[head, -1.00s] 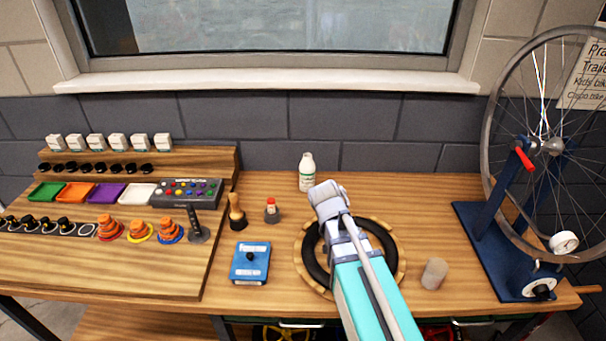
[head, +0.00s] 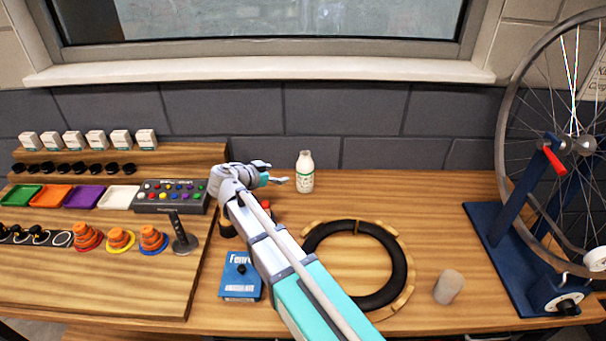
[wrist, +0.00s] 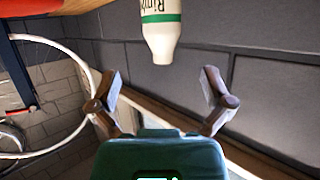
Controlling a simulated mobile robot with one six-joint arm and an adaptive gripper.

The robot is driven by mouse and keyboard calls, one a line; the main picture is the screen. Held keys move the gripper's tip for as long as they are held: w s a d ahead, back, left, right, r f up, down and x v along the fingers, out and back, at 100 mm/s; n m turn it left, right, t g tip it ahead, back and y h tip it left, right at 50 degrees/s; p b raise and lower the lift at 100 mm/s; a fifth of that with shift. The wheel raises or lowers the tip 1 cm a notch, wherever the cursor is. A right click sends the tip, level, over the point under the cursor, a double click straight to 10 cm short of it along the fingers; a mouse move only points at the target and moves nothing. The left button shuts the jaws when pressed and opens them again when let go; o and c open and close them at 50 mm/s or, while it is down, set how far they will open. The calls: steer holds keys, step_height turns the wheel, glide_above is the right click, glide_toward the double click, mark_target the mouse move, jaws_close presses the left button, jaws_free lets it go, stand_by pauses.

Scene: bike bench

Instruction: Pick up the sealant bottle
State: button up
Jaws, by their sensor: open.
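The sealant bottle (head: 305,172) is white with a green-banded label and stands upright at the back of the bench. It also shows in the wrist view (wrist: 162,32), upside down in the picture, with its lower part cut off by the top edge. My gripper (head: 275,172) is just left of the bottle in the head view, with its fingers pointing right towards it. In the wrist view my gripper (wrist: 160,90) has its two fingers spread wide, with the bottle's narrow top ahead of and between them. The fingers do not appear to touch the bottle.
A black tyre ring (head: 398,258) lies on the bench right of my arm, with a grey cylinder (head: 449,286) beside it. A blue box (head: 241,277) and a red-capped small bottle (head: 266,206) are close to my arm. A wheel stand (head: 515,240) is at right.

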mark_target(299, 171)
steer(key=shift+a, duration=0.2)
steer(key=shift+f, duration=0.1)
steer(key=b+x, duration=0.3)
steer(key=x, duration=0.4)
steer(key=shift+f, duration=0.15)
steer(key=shift+w+d+f, duration=0.1)
steer(key=shift+w+d, duration=0.3)
steer(key=shift+d, duration=0.05)
steer(key=b+x, duration=0.2)
steer(key=x, duration=0.2)
steer(key=shift+f, duration=0.25)
steer(key=shift+w+d+f+b, duration=0.15)
steer(key=shift+w+d+b, duration=0.15)
steer(key=shift+d, duration=0.05)
